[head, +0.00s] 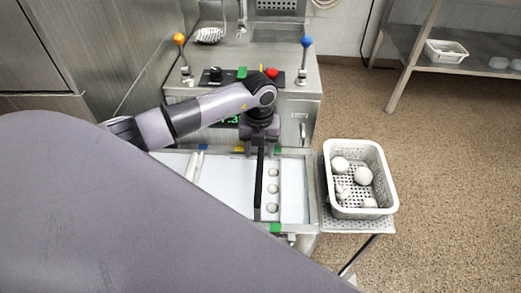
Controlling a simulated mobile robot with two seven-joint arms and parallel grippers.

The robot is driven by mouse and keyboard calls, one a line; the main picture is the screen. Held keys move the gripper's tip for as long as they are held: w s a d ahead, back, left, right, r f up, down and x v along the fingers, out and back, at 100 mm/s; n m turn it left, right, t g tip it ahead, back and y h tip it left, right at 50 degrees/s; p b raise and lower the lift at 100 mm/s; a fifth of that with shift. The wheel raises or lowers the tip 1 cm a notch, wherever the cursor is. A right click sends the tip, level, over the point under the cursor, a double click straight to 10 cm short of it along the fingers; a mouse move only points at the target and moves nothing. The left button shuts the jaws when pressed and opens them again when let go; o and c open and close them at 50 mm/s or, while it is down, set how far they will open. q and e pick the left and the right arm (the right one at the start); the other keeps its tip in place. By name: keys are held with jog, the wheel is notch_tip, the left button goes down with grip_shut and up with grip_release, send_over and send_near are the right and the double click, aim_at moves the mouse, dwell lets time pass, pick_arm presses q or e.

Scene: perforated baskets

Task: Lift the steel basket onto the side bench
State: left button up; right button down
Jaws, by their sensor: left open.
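A pale, light-grey perforated basket (329,179) stands upright on the small side bench (350,226) at the right. Several whitish round pieces lie in it. Its colour looks nearer white than bare steel, so I cannot tell whether it is the steel basket. My left gripper (261,141) points down over the rear of the shallow basin (224,182), left of the basket and apart from it. It is open and I see nothing held. Its fingertips are hard to make out against a long dark bar (259,185). My right gripper is not in view.
Two levers, one with an orange knob (179,39) and one with a blue knob (307,41), stand behind the basin. A red button (271,73) sits between them. A shelf (484,68) holds a white tray (446,46). Floor at right is clear.

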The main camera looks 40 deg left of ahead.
aim_at(260, 168)
pick_arm(q)
notch_tip(260, 168, down, 10)
jog(key=b, duration=0.7)
jog(key=shift+r, duration=0.2)
grip_shut()
jog(key=shift+r, duration=0.1)
jog(key=shift+r, duration=0.15)
jog(key=shift+r+p, duration=0.6)
jog(key=shift+p, duration=0.1)
jog(key=shift+r+p, duration=0.3)
jog(key=shift+r, duration=0.25)
